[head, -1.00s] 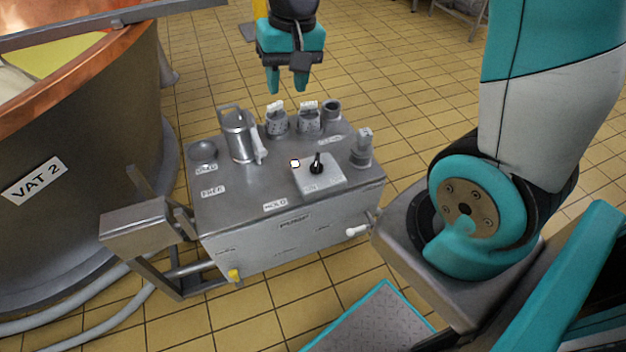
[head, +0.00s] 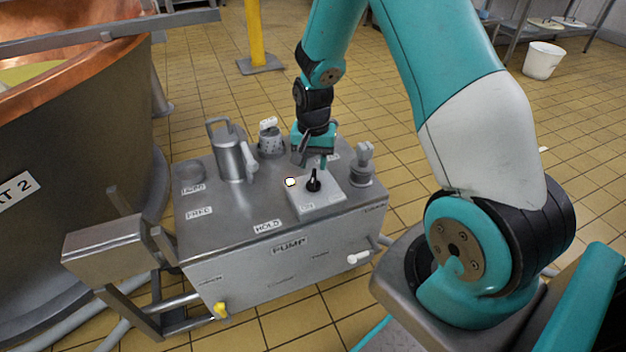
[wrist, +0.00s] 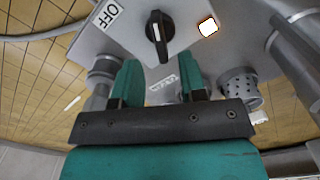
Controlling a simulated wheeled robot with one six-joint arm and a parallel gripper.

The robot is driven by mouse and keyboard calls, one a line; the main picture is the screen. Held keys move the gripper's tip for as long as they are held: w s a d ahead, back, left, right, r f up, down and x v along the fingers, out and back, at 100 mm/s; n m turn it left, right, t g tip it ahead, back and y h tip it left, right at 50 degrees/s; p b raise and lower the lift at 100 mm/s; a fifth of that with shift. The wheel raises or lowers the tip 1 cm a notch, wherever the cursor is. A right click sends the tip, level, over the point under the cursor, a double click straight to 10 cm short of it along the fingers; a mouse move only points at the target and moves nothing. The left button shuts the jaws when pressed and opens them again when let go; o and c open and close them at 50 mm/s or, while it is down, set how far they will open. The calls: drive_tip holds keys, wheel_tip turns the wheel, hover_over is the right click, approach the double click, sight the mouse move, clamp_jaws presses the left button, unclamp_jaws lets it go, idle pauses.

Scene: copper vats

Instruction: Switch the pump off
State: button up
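The pump's black rotary knob (head: 313,181) stands on a pale square plate (head: 331,192) on top of the grey metal pump cabinet (head: 240,223). In the wrist view the knob (wrist: 158,36) has a white line, and an OFF label (wrist: 107,14) sits on the plate to its upper left. The line does not point at that label.
A steel jug (head: 229,155) and a perforated cup (head: 271,142) stand on the cabinet, with a fitting (head: 363,166) near its right end. Labels HOLD (head: 268,227) and FREE (head: 199,213) mark the top. The copper vat (head: 85,150) is at the left.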

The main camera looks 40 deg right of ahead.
sight(313, 175)
wheel_tip(313, 175, down, 5)
drive_tip(key=shift+f+b, duration=0.1)
drive_tip(key=shift+b, duration=0.35)
clamp_jaws()
